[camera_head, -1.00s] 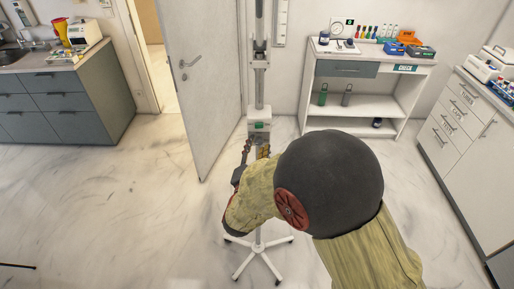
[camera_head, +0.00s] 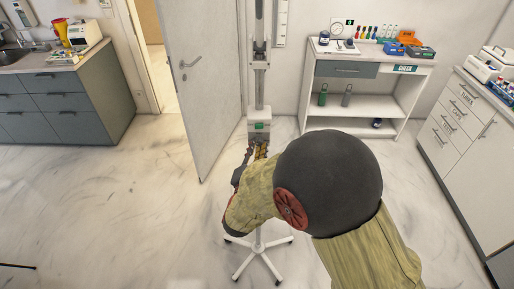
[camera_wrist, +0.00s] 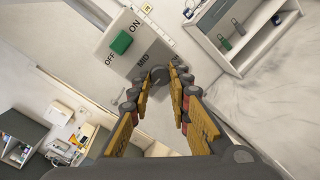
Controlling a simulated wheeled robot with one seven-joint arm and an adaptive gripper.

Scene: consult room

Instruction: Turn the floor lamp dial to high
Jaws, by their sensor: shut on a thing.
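The floor lamp's pole (camera_head: 260,88) stands upright in front of the door in the head view, on a white wheeled base (camera_head: 258,263). Its white control box (camera_head: 259,126) is on the pole. In the wrist view the box (camera_wrist: 112,57) shows a green switch (camera_wrist: 122,42) between OFF and ON. A dark round dial (camera_wrist: 159,75) sits at the box's lower edge, beside the word MID. My gripper (camera_wrist: 160,80) has its fingertips on both sides of the dial and is shut on it. In the head view my gripper (camera_head: 256,152) is just below the box.
The grey door (camera_head: 200,90) stands ajar behind the lamp. A white shelf unit (camera_head: 362,106) with bottles is at the back right, a drawer cabinet (camera_head: 465,125) at the right, and a grey counter (camera_head: 65,105) at the left. The floor around the lamp base is clear.

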